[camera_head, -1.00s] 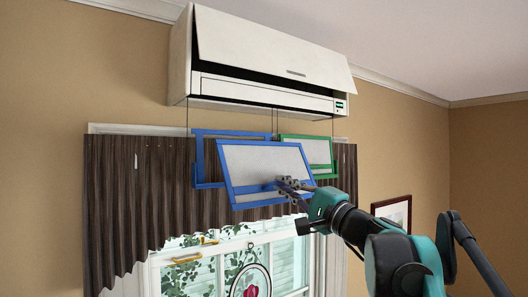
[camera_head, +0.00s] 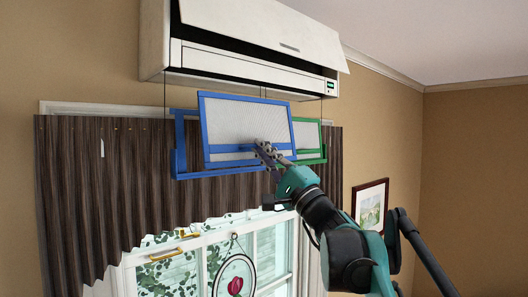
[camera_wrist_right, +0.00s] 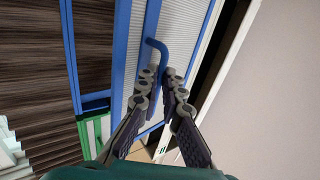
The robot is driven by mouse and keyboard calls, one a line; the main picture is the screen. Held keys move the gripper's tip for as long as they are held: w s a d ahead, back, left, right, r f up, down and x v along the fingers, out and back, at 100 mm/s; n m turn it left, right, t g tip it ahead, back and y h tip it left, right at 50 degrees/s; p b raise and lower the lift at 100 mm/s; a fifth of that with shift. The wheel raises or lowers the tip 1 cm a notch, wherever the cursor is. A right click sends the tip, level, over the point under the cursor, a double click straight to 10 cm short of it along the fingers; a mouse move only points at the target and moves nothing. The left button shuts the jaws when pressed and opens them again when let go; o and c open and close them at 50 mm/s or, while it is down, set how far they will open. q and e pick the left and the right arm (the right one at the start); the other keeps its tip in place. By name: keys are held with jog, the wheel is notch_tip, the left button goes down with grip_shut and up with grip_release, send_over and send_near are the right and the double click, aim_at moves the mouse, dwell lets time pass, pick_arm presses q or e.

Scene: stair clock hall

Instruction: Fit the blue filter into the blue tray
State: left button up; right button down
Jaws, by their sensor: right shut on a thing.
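The blue filter (camera_head: 235,122), a pale mesh panel in a blue frame, is held up in front of the blue tray (camera_head: 180,158). It hides most of the tray; the tray's left side and bottom edge show beside and below it. The filter sits slightly tilted, and I cannot tell the depth gap. My right gripper (camera_head: 268,155) is shut on the filter at its lower bar. In the right wrist view the fingers (camera_wrist_right: 161,82) close at the blue handle (camera_wrist_right: 158,46) of the filter. My left gripper is not in view.
The white air conditioner (camera_head: 255,68) hangs above with its front flap raised. A green tray (camera_head: 322,148) with a panel is just right of the blue one. A dark valance (camera_head: 100,190) and window lie behind and below. A framed picture (camera_head: 370,208) hangs right.

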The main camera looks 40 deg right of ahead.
aim_at(251, 151)
jog(key=shift+w+f, duration=0.25)
jog(key=shift+t+b, duration=0.4)
jog(key=shift+b, duration=0.1)
jog(key=w, duration=0.2)
jog(key=w+p, duration=0.1)
jog(key=shift+w+a+r, duration=0.15)
jog(key=shift+w+a, duration=0.1)
jog(key=shift+w, duration=1.4)
jog(key=shift+w+a+p, duration=0.15)
jog(key=shift+w+p, duration=0.3)
jog(key=shift+w, duration=0.5)
jog(key=shift+w+a+f, duration=0.1)
jog(key=shift+w+f, duration=0.4)
jog(key=shift+w, duration=0.3)
jog(key=shift+w+a+f, duration=0.1)
jog(key=shift+w+f, duration=0.35)
jog(key=shift+w, duration=0.4)
jog(key=shift+w+f, duration=0.5)
jog(key=shift+w, duration=0.3)
